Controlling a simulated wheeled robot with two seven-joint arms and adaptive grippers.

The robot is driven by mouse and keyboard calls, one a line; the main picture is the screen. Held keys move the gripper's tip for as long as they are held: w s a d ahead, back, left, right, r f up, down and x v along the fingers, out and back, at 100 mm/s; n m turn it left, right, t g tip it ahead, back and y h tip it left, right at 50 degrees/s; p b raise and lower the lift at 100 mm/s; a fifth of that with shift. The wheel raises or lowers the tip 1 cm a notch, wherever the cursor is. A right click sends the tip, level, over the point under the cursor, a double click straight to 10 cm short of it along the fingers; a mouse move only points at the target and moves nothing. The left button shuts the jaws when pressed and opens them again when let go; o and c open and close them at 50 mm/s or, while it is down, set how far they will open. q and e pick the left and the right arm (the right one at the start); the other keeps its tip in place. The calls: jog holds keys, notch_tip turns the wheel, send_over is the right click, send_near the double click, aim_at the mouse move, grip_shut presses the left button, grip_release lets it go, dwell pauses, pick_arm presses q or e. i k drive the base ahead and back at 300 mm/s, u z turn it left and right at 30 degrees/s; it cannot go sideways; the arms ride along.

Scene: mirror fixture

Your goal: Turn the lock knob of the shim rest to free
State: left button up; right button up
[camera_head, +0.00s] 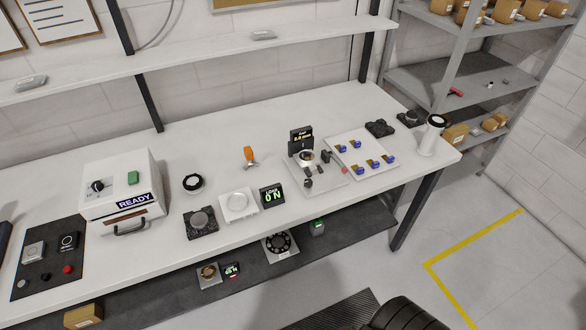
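A metal fixture plate (325,181) lies on the white bench right of centre. It bears a small dark display (301,138) with yellow digits, a round part below it, and several small dark parts. A black knob (308,183) stands near the plate's front left. A small red knob (344,170) shows at its right edge. I cannot tell which of these is the lock knob of the shim rest, and its setting is too small to read. Neither of my grippers is in view.
A white tray (376,143) with several blue-and-brown pieces adjoins the plate's right side. A load display (271,196) and an orange-handled tool (249,156) are to its left. A white box marked READY (121,182) stands farther left. A shelf (190,60) runs above the bench.

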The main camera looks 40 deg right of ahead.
aim_at(308, 182)
jog(key=z, duration=0.35)
jog(key=i, duration=0.8)
jog(key=z, duration=0.65)
